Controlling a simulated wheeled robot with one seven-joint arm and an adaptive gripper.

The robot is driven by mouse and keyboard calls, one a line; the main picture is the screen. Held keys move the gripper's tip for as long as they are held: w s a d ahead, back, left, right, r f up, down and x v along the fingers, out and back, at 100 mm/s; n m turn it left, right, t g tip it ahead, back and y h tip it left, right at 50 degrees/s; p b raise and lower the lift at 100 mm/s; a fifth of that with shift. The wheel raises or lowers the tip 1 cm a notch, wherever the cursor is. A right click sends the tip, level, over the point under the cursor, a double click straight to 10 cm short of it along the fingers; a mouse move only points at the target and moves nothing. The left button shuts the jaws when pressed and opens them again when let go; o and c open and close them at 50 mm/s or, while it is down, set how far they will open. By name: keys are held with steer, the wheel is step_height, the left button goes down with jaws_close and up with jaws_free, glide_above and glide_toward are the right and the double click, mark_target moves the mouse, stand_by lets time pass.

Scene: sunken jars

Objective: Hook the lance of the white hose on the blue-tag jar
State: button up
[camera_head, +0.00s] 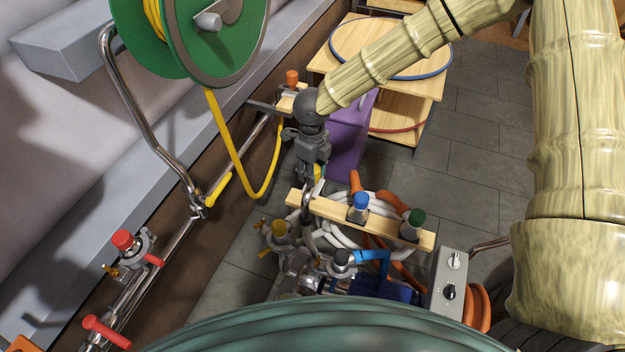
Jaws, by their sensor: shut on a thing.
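My gripper (313,175) points down over the left end of a pale wooden bar. It is shut on a slim grey piece, which looks like the lance (307,212). The fingertips and the grip point are small and partly hidden. White hose (338,236) lies in loose coils below the bar, close to the lance; where they join is hidden. No jar with a blue tag can be made out. A blue-capped fitting (360,205) stands on the wooden bar, right of my gripper.
The wooden bar (330,212) also carries a green-capped fitting (413,222). A grey control box (449,281) stands at its right. Behind are a purple container (348,145) and a wooden shelf table (425,85). A green reel (190,35) with yellow hose (224,140) hangs left. Tiled floor is clear at right.

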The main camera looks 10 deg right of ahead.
step_height(320, 180, up, 2)
steer(key=shift+r, duration=0.1)
step_height(320, 180, up, 28)
steer(key=p, duration=2.7)
steer(key=shift+p, duration=0.3)
